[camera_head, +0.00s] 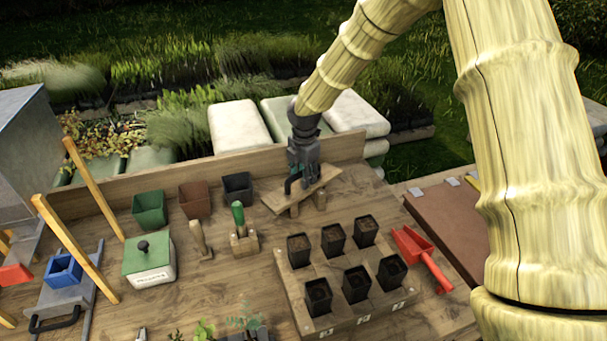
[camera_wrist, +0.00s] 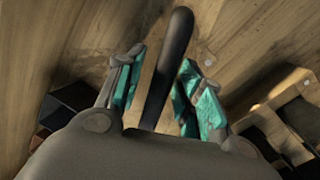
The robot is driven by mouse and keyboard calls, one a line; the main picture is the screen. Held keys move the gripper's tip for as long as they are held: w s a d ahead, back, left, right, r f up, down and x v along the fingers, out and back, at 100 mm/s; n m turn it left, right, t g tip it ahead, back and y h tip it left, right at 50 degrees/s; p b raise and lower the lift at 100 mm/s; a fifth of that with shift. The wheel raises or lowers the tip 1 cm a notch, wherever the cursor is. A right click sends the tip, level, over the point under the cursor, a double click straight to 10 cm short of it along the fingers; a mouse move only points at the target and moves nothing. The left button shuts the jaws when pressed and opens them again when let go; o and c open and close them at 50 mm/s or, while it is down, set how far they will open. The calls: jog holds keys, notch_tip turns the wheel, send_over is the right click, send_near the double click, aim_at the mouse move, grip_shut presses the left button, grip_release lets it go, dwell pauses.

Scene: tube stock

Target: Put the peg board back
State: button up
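The likely peg board is a small wooden board (camera_head: 302,191) near the back edge of the bench, sitting at an angle with short wooden pieces beneath it. My gripper (camera_head: 297,182) is right over it, pointing down. In the wrist view a dark curved bar (camera_wrist: 166,75), like a handle, runs between the two teal-padded fingers of my gripper (camera_wrist: 160,95). The fingers stand apart on either side of the bar, with a narrow gap showing on the left. Contact on the right side is unclear. The lower end of the bar is hidden behind the gripper body.
A wooden tray (camera_head: 345,322) with several black pots stands in front, right of centre. A red scoop (camera_head: 422,260) lies right of it. A green-handled tool in a block (camera_head: 243,243), a green-lidded tin (camera_head: 148,260) and empty pots (camera_head: 195,200) stand to the left. A raised back board (camera_head: 220,172) borders the bench.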

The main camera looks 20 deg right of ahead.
notch_tip(320, 180, up, 13)
jog(key=s+b, duration=0.1)
jog(key=b, duration=0.1)
jog(key=shift+s+a+b, duration=0.2)
jog(key=shift+s+b, duration=0.05)
jog(key=shift+b, duration=0.05)
dwell(0.4)
